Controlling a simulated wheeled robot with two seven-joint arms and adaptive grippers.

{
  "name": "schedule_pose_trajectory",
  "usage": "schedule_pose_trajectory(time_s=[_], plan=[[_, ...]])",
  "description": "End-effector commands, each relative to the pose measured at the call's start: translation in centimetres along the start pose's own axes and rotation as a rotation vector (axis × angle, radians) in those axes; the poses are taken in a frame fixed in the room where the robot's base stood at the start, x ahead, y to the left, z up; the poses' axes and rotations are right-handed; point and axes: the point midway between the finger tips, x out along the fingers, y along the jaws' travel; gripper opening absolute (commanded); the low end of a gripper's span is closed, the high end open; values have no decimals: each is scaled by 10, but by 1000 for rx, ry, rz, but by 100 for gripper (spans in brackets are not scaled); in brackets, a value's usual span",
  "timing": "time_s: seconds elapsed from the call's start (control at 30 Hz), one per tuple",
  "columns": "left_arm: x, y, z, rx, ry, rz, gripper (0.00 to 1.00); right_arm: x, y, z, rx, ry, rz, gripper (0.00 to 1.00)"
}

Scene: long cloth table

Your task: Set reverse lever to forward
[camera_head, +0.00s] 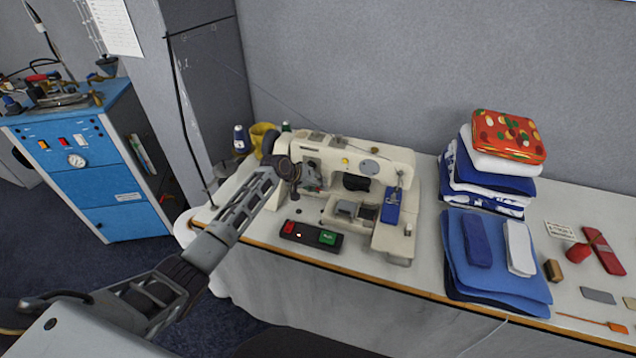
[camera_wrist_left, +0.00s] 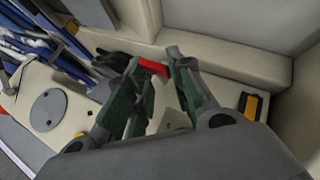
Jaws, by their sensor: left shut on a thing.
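The cream sewing machine (camera_head: 385,165) stands on the table near its left end. My left gripper (camera_head: 312,180) is at the left part of the machine, in front of its body. In the left wrist view my left gripper (camera_wrist_left: 158,72) has its two green-padded fingers around a small red lever tip (camera_wrist_left: 152,66) and is shut on it. The rest of the lever is hidden by the fingers, and its setting cannot be read. The lever cannot be made out in the head view. My right gripper is not in view.
A black control box (camera_head: 311,237) with red and green buttons lies in front of the machine. Folded blue cloths (camera_head: 495,262) and a textile stack (camera_head: 490,170) stand to the right. A blue cabinet (camera_head: 85,165) is left of the table.

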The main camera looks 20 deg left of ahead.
Motion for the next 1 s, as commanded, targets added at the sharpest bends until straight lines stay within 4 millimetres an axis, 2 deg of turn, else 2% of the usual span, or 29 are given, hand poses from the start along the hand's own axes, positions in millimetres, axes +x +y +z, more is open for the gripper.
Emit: schedule_pose_trajectory(time_s=[0.1, 0.4, 0.97, 1.0], plan=[[-2, 3, -3, -10, -22, -11, 0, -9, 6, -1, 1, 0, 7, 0], [-2, 4, -4, -31, -64, -30, 0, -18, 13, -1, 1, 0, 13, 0], [-2, 3, -4, -37, -76, -36, 0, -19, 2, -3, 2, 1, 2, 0], [-2, 3, -4, -37, -76, -36, 25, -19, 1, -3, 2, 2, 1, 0]])
